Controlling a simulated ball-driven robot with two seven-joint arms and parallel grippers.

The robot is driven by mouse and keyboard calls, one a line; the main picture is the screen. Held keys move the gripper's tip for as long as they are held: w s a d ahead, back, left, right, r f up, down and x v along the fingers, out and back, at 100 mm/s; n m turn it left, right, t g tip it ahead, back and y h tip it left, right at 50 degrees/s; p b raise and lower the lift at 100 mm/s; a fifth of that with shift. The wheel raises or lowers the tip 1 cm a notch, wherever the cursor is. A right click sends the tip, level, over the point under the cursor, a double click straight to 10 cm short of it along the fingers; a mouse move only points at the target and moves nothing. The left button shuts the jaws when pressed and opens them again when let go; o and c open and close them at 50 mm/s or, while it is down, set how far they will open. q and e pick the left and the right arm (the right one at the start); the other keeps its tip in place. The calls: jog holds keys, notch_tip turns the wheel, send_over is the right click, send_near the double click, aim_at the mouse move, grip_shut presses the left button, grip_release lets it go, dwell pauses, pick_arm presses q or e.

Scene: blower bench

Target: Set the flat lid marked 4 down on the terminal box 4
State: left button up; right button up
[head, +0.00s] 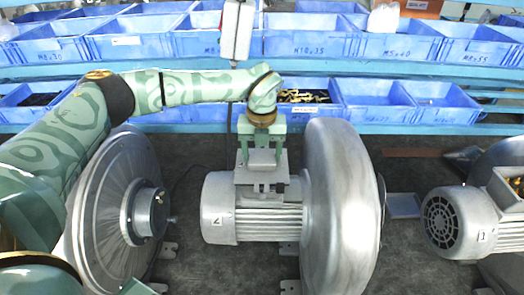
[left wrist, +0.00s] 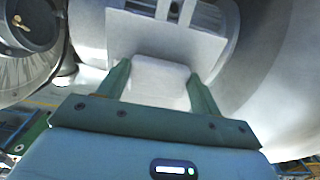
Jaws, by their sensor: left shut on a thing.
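My left gripper (head: 262,160) is over the middle blower's motor (head: 225,210), fingers pointing down. It is shut on the flat lid (head: 262,176), a plain grey plate with a block-like grip. The left wrist view shows the grip (left wrist: 160,80) between the two green fingers of the gripper (left wrist: 163,75). The grey terminal box (head: 262,192) is on top of the motor, directly under the lid. I cannot tell whether lid and box touch. No 4 is readable on the lid; the motor's small number plate looks like a 2. My right gripper is out of view.
The middle blower's big round housing (head: 340,210) rises close to the right of the gripper. Another round housing (head: 110,210) is at left, below my arm. A motor marked 1 (head: 460,222) with an open box is at right. Blue bins (head: 305,38) line the shelves behind.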

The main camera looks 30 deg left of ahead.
aim_at(262, 155)
pick_arm(q)
jog(key=shift+f, duration=0.2)
jog(key=o, duration=1.1)
jog(key=shift+r, duration=0.1)
notch_tip(262, 155, up, 16)
jog(key=b, duration=0.3)
jog(key=shift+r, duration=0.1)
